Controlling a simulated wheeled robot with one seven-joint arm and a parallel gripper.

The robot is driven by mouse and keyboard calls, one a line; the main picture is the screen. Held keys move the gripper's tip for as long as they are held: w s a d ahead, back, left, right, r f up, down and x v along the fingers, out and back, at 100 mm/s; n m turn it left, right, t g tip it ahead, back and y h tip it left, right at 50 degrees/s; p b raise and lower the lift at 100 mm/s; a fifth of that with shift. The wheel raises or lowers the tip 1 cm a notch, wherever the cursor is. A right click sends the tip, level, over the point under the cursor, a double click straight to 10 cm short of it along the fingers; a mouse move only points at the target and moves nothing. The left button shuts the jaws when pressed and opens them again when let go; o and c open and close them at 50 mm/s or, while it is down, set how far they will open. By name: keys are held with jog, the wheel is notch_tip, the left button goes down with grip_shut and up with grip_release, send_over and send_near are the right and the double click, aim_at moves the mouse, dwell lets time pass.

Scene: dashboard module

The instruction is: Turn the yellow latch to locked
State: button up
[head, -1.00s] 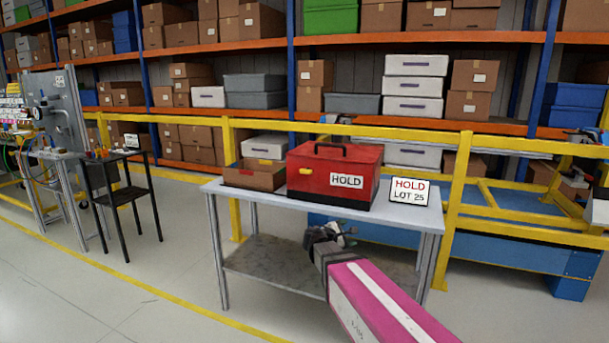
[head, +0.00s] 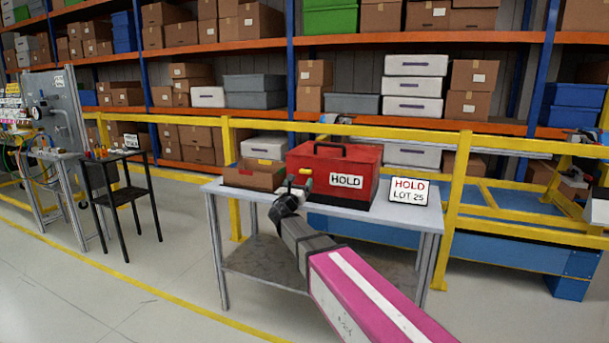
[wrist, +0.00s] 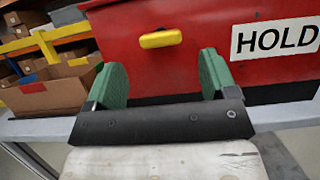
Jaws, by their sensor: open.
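The yellow latch (wrist: 161,38) is on the front face of the red toolbox (wrist: 115,60). It lies nearly level, slightly tilted, in the wrist view. My gripper (wrist: 163,72) is open, with its two green fingers apart and nothing between them. In the wrist view the latch appears just beyond and above the fingertips, between their lines. I cannot tell whether a finger touches the box.
The toolbox stands on a grey table (head: 385,215). A white HOLD label (head: 346,180) is on its front. An open cardboard box (head: 250,177) stands to its left and a HOLD LOT 25 sign (head: 409,190) to its right. A yellow rail (head: 500,145) runs behind.

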aim_at(305, 173)
jog(key=x, duration=0.5)
jog(key=shift+w+d+r, duration=0.1)
jog(key=shift+w+d, duration=0.05)
jog(key=shift+w, duration=0.2)
jog(key=c, duration=0.9)
